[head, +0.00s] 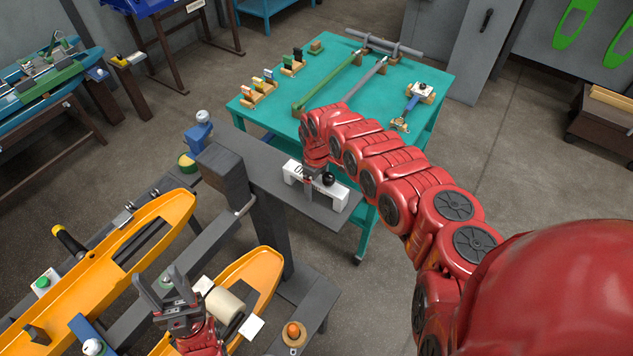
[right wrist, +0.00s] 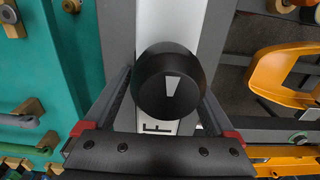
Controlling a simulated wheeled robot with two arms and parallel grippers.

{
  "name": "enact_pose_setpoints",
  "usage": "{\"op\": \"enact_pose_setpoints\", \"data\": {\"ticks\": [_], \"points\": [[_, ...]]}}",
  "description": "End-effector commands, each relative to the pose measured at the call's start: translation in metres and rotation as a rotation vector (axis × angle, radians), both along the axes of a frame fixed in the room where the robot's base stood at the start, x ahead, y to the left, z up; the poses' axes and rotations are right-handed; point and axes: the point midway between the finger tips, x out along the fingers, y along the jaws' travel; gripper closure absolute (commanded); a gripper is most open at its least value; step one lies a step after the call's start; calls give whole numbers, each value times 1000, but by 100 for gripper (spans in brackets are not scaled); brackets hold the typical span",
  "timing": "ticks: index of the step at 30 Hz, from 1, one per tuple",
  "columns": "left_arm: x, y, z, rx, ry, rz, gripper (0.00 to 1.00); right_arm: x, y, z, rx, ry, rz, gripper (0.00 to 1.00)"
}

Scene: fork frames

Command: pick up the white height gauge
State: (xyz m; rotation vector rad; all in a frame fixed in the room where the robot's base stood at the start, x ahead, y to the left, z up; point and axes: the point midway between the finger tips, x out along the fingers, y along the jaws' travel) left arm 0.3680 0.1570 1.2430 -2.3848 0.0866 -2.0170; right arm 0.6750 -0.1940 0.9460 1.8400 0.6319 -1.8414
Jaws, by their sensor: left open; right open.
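The white height gauge (head: 340,196) lies on the grey beam shelf in the middle of the head view, a white bar with a black round knob (head: 328,179). My right gripper (head: 309,188) reaches down over it and hides part of its middle. In the right wrist view the white bar (right wrist: 168,22) runs up the picture, and the black knob (right wrist: 168,82) sits between the two open fingers, with no clear grip on it. My left gripper (head: 168,300) is open and empty at the lower left, above the orange parts.
A teal table (head: 265,118) with small blocks, a green bar and a rod stands behind the shelf. A dark post (head: 268,225) rises left of the gauge. Orange shells (head: 95,285) lie at lower left. A wooden piece with an orange knob (head: 293,332) is at the bottom.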

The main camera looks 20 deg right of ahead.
Motion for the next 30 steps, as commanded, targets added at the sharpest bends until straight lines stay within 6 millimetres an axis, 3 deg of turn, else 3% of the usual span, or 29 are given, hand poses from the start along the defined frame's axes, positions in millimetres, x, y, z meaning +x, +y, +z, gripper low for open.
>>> {"op": "enact_pose_setpoints", "data": {"ticks": [2, 16, 30], "points": [[0, 0, 0, 0, 0, 0, 50, 0, 0, 0, 0, 0, 0, 17], [0, 0, 0, 0, 0, 0, 50, 0, 0, 0, 1, -1, 0, 100], [0, 0, 0, 0, 0, 0, 50, 1, 1, 2, 0, -2, 0, 100]]}}
